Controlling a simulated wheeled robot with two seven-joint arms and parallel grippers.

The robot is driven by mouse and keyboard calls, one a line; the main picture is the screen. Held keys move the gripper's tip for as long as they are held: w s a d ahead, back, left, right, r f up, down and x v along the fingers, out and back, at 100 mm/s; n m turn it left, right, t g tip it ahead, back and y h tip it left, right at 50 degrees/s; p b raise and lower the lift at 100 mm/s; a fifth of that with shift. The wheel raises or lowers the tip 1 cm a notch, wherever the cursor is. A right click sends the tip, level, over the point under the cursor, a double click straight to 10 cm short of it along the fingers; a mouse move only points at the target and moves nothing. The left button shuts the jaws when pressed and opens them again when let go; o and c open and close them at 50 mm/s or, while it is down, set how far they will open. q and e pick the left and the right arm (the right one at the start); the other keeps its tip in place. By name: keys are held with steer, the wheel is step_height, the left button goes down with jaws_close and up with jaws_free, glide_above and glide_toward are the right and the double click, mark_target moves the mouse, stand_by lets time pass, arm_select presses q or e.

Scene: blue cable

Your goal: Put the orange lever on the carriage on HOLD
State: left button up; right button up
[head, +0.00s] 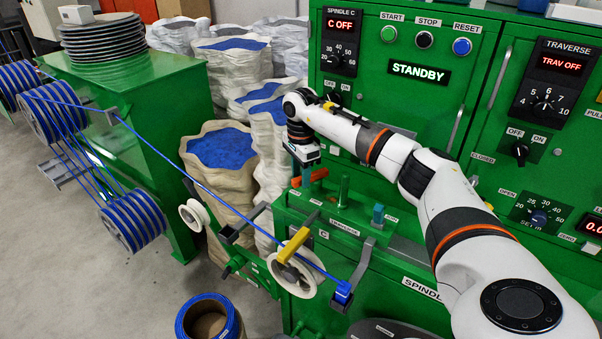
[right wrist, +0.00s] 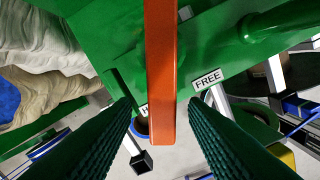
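The orange lever (right wrist: 161,75) runs down the middle of the right wrist view, and a small part of it (head: 319,174) shows beside the gripper in the head view. My right gripper (head: 304,172) is over the lever on the green carriage (head: 345,215). Its two dark green ridged fingers (right wrist: 161,105) are open, one on each side of the lever, with gaps between. The FREE label (right wrist: 207,79) is right of the lever. My left gripper is not in view.
A blue cable (head: 215,198) runs from the reels at left over a white pulley (head: 291,272) to a blue block (head: 343,292). A yellow arm (head: 293,246) lies across the pulley. Sacks of blue granules (head: 222,150) stand behind. The control cabinet (head: 400,100) reads STANDBY.

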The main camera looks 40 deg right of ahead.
step_height(320, 180, up, 12)
steer(key=b, duration=0.3)
stand_by(0.3)
steer(key=shift+f, duration=0.15)
stand_by(0.4)
